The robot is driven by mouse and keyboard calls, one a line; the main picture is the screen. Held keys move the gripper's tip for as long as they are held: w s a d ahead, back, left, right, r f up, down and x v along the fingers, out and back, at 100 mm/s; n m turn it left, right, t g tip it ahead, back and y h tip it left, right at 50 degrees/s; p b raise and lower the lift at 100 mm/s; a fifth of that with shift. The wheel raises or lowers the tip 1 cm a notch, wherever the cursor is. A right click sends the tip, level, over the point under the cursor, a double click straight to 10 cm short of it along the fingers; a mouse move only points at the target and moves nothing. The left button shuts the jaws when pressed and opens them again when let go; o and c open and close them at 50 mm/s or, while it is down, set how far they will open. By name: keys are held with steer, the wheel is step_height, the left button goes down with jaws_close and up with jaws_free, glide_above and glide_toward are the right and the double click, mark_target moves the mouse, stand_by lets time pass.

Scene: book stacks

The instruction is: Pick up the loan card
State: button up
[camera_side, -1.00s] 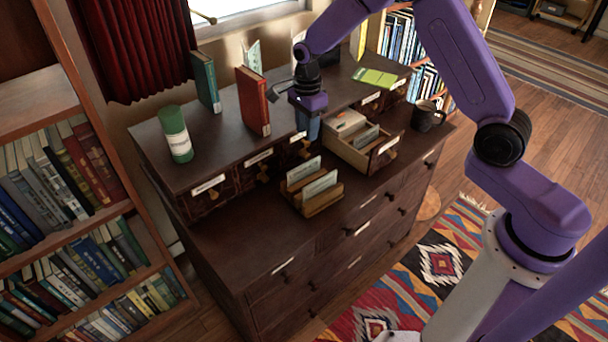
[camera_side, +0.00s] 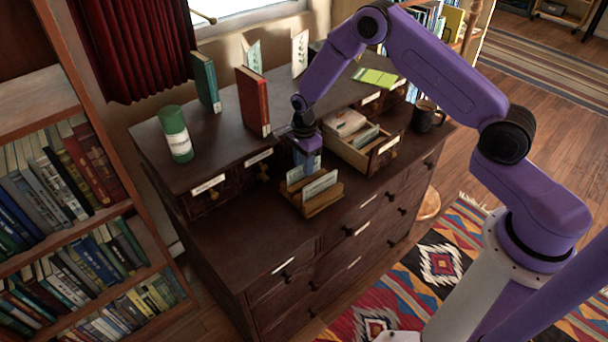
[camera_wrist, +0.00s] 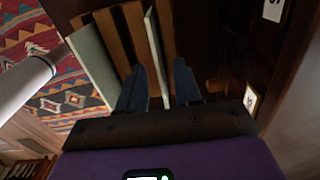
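Two pale cards stand upright in a slotted wooden holder (camera_side: 322,206) on the dresser's lower top. The front card (camera_side: 320,185) shows clearly in the side view. The rear card (camera_side: 295,175) is partly hidden by my gripper (camera_side: 306,166), which points down just over the holder's rear slot. In the wrist view my gripper (camera_wrist: 160,78) is open. The rear card (camera_wrist: 154,50) shows nearly edge-on between its two blue fingers, with a gap visible on the right. The front card (camera_wrist: 92,55) lies outside the left finger. I cannot tell which is the loan card.
An open drawer (camera_side: 362,158) with cards and papers is right of the holder. A dark mug (camera_side: 424,117) stands farther right. A red book (camera_side: 252,101), a green book (camera_side: 205,80) and a green-white cylinder (camera_side: 176,134) stand on the upper ledge. The dresser top left of the holder is clear.

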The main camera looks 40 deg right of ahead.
steer(key=shift+f, duration=0.55)
jaws_close()
steer(key=shift+r, duration=0.15)
step_height(320, 180, up, 9)
steer(key=shift+f, duration=0.2)
steer(key=shift+d+r, duration=0.15)
steer(key=shift+r, duration=0.2)
steer(key=d+r, duration=0.2)
steer(key=d, duration=2.1)
steer(key=shift+r+n, duration=0.25)
steer(key=shift+n, duration=0.05)
